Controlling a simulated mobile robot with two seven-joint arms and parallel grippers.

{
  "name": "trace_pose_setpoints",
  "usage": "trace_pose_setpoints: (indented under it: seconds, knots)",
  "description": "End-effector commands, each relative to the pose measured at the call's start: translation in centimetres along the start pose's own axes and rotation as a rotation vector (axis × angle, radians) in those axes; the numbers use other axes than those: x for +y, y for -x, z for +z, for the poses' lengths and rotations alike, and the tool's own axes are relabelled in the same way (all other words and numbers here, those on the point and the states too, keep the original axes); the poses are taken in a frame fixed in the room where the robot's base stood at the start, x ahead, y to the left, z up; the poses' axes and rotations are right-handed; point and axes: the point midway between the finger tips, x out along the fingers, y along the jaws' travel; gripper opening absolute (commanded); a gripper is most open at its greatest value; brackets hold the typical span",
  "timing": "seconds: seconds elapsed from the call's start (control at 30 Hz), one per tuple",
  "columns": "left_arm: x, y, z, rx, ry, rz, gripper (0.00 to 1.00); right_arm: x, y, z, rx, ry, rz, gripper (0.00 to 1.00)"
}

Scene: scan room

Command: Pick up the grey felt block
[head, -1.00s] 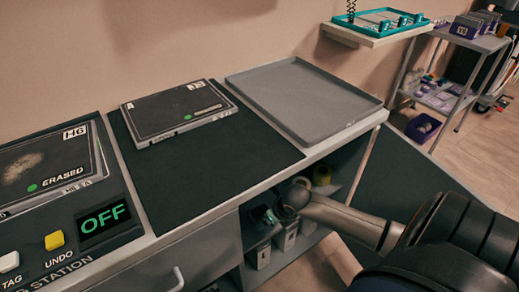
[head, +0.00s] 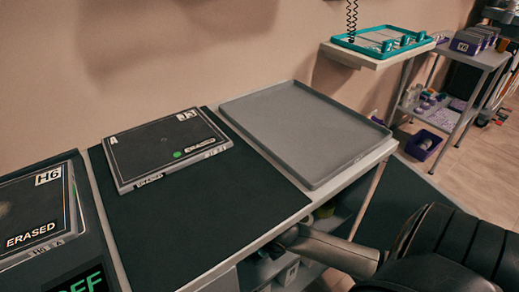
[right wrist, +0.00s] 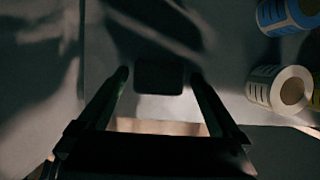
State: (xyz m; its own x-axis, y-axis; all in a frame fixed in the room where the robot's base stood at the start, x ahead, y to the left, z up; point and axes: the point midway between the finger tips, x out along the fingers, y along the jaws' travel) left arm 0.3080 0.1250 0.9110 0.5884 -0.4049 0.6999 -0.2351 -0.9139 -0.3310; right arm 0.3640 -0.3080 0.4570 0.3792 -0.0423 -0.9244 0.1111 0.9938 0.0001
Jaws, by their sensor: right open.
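In the right wrist view, a dark rounded block (right wrist: 158,77) lies in shade on a pale surface, just beyond and between the fingertips. It matches a felt block in shape, but its grey colour is hard to tell in the shadow. My right gripper (right wrist: 160,78) is open, one finger on each side of the block's near part. I cannot tell whether the fingers touch it. In the head view my right arm reaches down under the bench edge, and its gripper is hidden there. My left gripper is in neither view.
On the bench are an empty grey tray (head: 305,130), a dark mat (head: 200,225) and a plate marked ERASED (head: 165,148). The bench edge overhangs my right arm.

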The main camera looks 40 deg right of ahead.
Motion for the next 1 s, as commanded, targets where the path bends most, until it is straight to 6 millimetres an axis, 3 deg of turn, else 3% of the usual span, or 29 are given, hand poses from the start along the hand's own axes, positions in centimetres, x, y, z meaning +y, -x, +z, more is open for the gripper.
trace_pose_setpoints:
  seconds: [0.33,0.9,1.0]
  knots:
    - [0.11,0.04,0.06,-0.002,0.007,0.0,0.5,0.16,-0.04,-0.19,0.0,0.0,0.0,0.98]
    - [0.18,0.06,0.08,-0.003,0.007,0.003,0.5,0.14,-0.03,-0.15,0.0,0.0,0.0,0.34]
    - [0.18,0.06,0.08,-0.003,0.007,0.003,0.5,0.14,-0.03,-0.13,-0.001,0.0,0.0,0.27]
